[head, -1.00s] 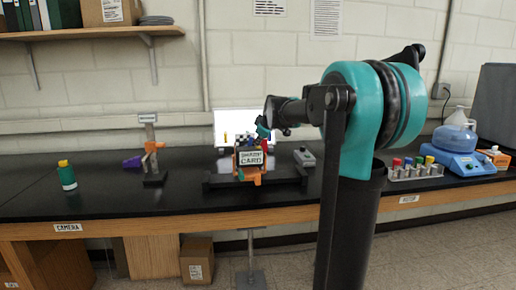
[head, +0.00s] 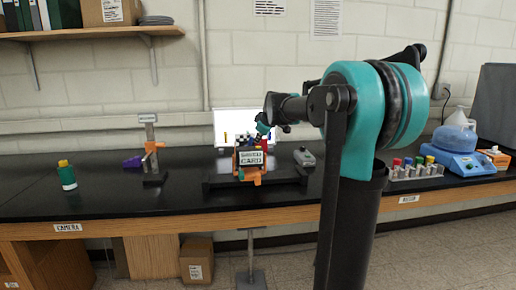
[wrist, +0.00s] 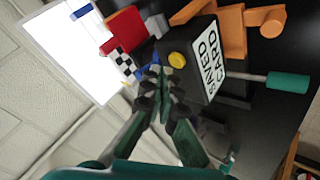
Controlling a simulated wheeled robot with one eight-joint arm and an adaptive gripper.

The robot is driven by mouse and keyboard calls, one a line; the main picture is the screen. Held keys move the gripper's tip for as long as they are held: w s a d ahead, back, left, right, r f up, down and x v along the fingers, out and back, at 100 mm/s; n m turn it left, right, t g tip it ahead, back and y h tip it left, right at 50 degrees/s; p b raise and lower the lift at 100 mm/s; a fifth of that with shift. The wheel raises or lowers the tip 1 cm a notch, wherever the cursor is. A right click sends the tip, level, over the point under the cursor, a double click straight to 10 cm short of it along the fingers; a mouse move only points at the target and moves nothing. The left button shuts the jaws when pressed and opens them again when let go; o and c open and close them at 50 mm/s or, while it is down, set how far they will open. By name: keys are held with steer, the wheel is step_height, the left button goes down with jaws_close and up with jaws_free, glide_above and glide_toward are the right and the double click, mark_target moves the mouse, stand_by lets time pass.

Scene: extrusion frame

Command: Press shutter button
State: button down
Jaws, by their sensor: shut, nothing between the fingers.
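A black box-shaped camera (wrist: 204,58) sits on an orange mount (wrist: 222,32) in the wrist view. Its white label reads "SAVED CARD" (wrist: 225,62). A round yellow button (wrist: 177,60) shows on the camera's top, near its edge. My gripper (wrist: 156,73) is shut and empty, its fingertips close beside the yellow button; I cannot tell whether they touch the camera. In the head view the labelled camera (head: 251,159) stands mid-bench, with my gripper (head: 263,130) just above it. The button is not clear there.
Behind the camera are a red block (wrist: 125,29), a checkered card (wrist: 123,64) and a bright white panel (wrist: 70,45). A grey box (head: 304,157) lies right of the camera.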

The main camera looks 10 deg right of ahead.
mark_target(259, 147)
steer(key=shift+r, duration=0.1)
steer(key=shift+r, duration=2.5)
steer(key=s+d+f+m+g+h, duration=0.1)
steer(key=s+f+m, duration=0.4)
steer(key=s+f, duration=1.3)
steer(key=s+d+f+m+g+h, duration=0.1)
steer(key=s+d+f+m+g, duration=0.2)
steer(key=s+f, duration=1.5)
steer(key=s+m, duration=0.3)
steer(key=s, duration=0.2)
steer(key=shift+g, duration=0.4)
steer(key=shift+w+a, duration=0.1)
steer(key=shift+w, duration=0.05)
